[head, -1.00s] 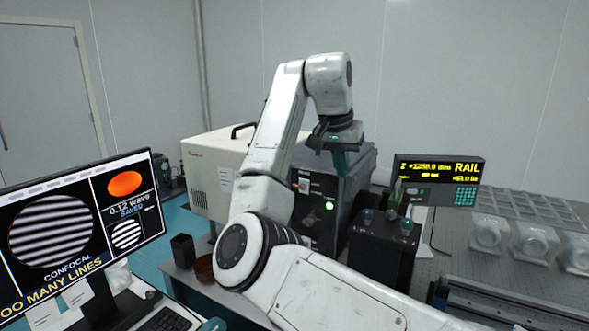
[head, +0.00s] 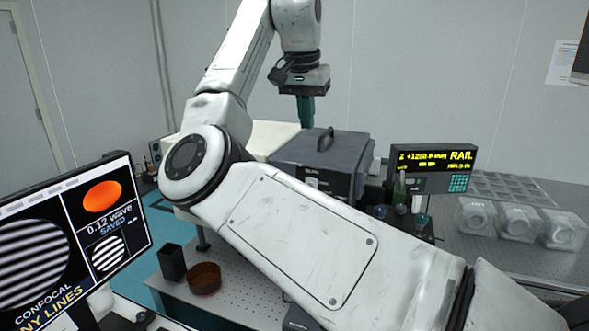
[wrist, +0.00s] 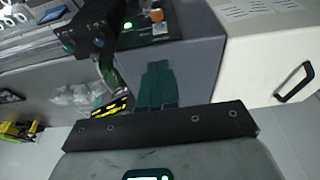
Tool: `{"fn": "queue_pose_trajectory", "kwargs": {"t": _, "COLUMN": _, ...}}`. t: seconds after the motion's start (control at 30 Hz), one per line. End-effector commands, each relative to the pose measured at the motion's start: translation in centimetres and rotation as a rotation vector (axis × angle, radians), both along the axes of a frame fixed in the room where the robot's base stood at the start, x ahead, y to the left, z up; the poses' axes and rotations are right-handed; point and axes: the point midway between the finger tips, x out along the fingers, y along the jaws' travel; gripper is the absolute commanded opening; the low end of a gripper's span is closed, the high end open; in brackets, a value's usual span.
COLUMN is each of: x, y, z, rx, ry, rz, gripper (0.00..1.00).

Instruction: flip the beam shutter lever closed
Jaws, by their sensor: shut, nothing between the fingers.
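My gripper (head: 306,109) hangs fingers down, its green fingers shut and empty, above the dark grey box (head: 340,148) in the head view. In the wrist view, the green fingers (wrist: 156,86) lie together in front of the same grey box (wrist: 196,62). The box's dark front panel shows there with a lit green button (wrist: 128,25) and a small orange part (wrist: 157,14) near the top edge. I cannot make out a shutter lever for certain. In the head view my arm hides most of that front panel.
A cream box (wrist: 262,50) with a black handle stands beside the grey box. The RAIL display (head: 432,170) stands to its right, with wrapped parts (head: 517,222) farther right. A monitor (head: 75,245) is at left. A black cup (head: 171,262) and amber dish (head: 204,278) sit on the table.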

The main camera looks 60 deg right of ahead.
Motion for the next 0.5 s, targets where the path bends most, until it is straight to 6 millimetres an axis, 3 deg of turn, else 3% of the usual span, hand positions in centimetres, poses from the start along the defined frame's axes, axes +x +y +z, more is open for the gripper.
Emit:
{"fn": "queue_pose_trajectory", "kwargs": {"t": 0.33, "x": 0.0, "y": -0.1, "z": -0.3, "rx": 0.0, "ry": 0.001, "rz": 0.0, "gripper": 0.0}}
{"fn": "queue_pose_trajectory", "kwargs": {"t": 0.5, "x": 0.1, "y": -0.5, "z": -2.1, "rx": 0.001, "ry": 0.002, "rz": 0.0, "gripper": 0.0}}
